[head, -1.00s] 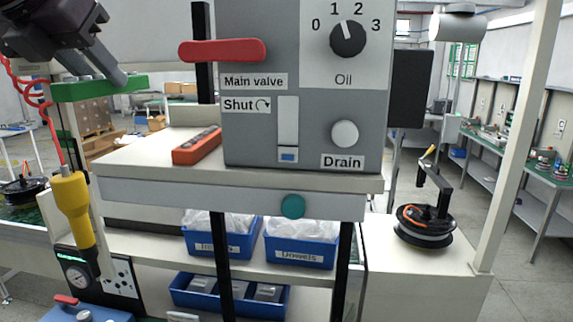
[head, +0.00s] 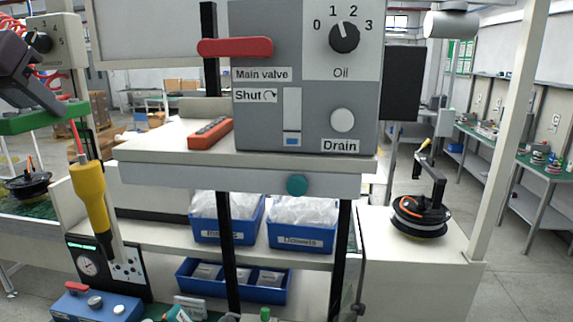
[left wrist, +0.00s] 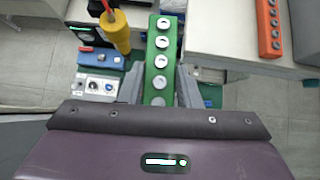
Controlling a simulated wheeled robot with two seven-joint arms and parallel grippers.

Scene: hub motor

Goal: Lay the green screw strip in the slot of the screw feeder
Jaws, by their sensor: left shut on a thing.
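The green screw strip (head: 48,117) is at the left edge of the head view, held in the air by my left gripper (head: 50,104). In the left wrist view the strip (left wrist: 163,55) points away from the gripper, with several silver screw heads along its top. The fingers (left wrist: 160,90) are shut on its near part, one on each side. An orange strip (head: 210,133) with dark holes lies on the shelf beside the grey valve box; it also shows in the left wrist view (left wrist: 268,28). I cannot make out the screw feeder's slot for certain. My right gripper is not in view.
A yellow screwdriver (head: 90,195) hangs close beside the strip. Below it stand a gauge panel (head: 95,268) and a blue control box (head: 95,305). The grey valve box (head: 305,110) stands on the shelf (head: 150,150). Blue bins (head: 300,237) sit underneath.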

